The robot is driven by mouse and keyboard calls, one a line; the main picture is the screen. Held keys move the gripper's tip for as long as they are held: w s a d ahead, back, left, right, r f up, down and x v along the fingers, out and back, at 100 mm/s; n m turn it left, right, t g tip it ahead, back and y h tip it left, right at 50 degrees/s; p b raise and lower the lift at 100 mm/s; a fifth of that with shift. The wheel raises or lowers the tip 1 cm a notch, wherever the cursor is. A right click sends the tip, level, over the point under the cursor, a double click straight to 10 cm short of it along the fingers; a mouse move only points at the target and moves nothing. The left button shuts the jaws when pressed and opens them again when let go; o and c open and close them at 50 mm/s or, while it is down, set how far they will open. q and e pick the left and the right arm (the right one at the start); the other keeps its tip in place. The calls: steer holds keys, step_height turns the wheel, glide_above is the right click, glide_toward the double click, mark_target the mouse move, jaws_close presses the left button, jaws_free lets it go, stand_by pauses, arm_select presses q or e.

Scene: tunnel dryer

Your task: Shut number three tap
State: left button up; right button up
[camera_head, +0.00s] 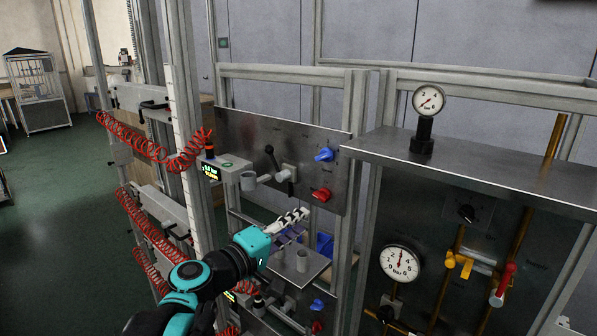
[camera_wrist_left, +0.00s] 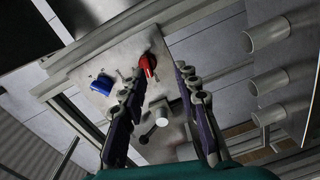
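Several taps show in the head view, but I cannot read which one is number three. A blue tap (camera_head: 324,155) sits above a red tap (camera_head: 321,195) on a steel panel (camera_head: 240,135). My left gripper (camera_head: 304,214) is below and left of that red tap, its fingers pointing towards the panel. In the left wrist view, the fingers of my left gripper (camera_wrist_left: 163,80) are apart with nothing between them. A red tap (camera_wrist_left: 148,65) shows beyond the fingertips, near the left-hand finger, and a blue tap (camera_wrist_left: 101,84) lies further left. My right gripper is out of view.
A black lever (camera_head: 270,157) and a pale grey fitting (camera_head: 287,173) are beside the taps. Another blue tap (camera_head: 317,304) and red tap (camera_head: 317,327) sit lower. A frame post (camera_head: 354,150) and steel shelf (camera_head: 480,172) stand right. Red coiled hoses (camera_head: 150,148) hang left.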

mark_target(319, 198)
arm_select(q)
steer(key=shift+n+t, duration=0.3)
steer(key=w+d, duration=0.1)
steer(key=w, duration=0.1)
steer(key=w+d+r, duration=0.1)
steer(key=w, duration=0.1)
steer(key=w+d+r+p, duration=0.1)
steer(key=w+d, duration=0.1)
steer(key=w, duration=0.1)
steer(key=shift+r, duration=0.15)
steer(key=shift+d, duration=0.25)
